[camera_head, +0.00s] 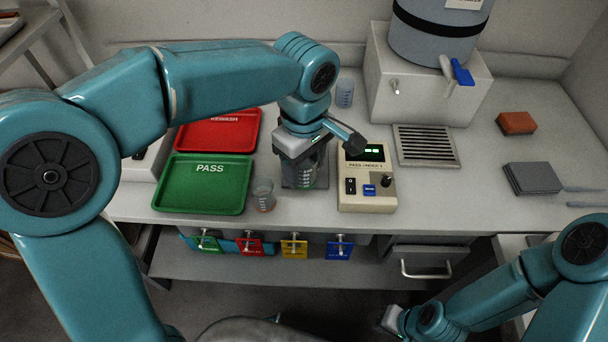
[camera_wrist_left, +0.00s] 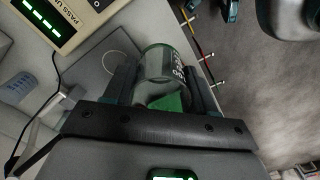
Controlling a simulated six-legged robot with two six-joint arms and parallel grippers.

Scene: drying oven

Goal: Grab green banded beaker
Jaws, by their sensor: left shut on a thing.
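A clear glass beaker with white markings and green showing on it (camera_wrist_left: 160,64) is between the two fingers of my left gripper (camera_wrist_left: 165,88) in the left wrist view. The left gripper (camera_head: 305,172) points down and is shut on the beaker.
A second beaker (camera_head: 263,195) stands close left of the gripper, beside the green PASS tray (camera_head: 205,184). The red tray (camera_head: 219,130) lies behind. A beige meter (camera_head: 366,190) stands just right. Another beaker (camera_head: 345,94) stands at the back. Colored tags hang below the front edge.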

